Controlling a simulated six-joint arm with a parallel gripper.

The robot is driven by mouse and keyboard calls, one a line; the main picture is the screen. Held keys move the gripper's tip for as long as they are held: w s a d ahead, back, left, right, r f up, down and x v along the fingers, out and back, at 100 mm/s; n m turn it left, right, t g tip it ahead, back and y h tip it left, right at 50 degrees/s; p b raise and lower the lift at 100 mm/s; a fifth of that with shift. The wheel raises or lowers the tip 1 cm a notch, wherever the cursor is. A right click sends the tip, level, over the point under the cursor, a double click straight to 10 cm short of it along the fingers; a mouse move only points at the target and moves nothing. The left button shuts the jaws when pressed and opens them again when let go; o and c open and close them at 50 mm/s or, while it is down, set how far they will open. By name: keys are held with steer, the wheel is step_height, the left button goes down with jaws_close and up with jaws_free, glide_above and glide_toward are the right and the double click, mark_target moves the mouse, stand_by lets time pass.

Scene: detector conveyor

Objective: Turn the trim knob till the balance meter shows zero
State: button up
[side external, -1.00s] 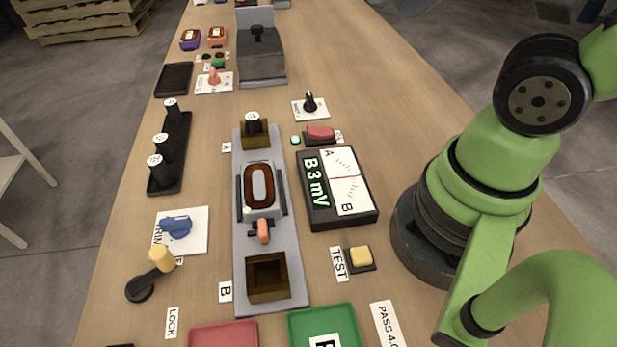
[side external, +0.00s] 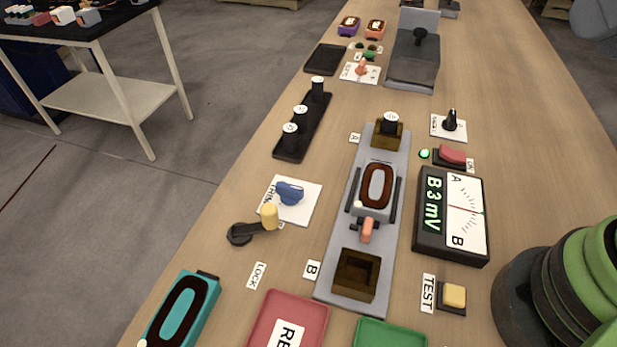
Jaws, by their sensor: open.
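The trim knob (side external: 289,193) is a blue knob on a white plate (side external: 304,212) whose lettering it partly covers, left of the grey rail. The balance meter (side external: 449,216) is a dark box right of the rail. Its green digits read "B 3 mV". Its white dial has A at the top and B at the bottom, with a thin red needle between them. My gripper is not in view; only the green and dark lower part of my arm shows at the right edge.
A black lever with a yellow knob (side external: 269,216) stands just below the trim plate, near the LOCK label (side external: 257,275). A black rack with several cylinders (side external: 302,128) lies above it. The grey rail (side external: 330,262) carries a brown-ringed part (side external: 377,187). A teal part (side external: 182,312) lies lower left.

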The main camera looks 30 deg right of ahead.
steer(key=w+a+f+n+g, duration=0.1)
steer(key=w+a+n, duration=0.3)
steer(key=w, duration=0.4)
steer(key=n+g+y, duration=0.1)
steer(key=n+g, duration=0.2)
steer(key=n, duration=0.5)
glide_above(283, 184)
steer(key=s+d, duration=0.3)
step_height(283, 184, down, 19)
steer(key=x, duration=1)
steer(key=shift+w+a+f, duration=0.1)
steer(key=shift+f, duration=0.05)
steer(key=shift+c, duration=0.2)
steer(key=c, duration=0.5)
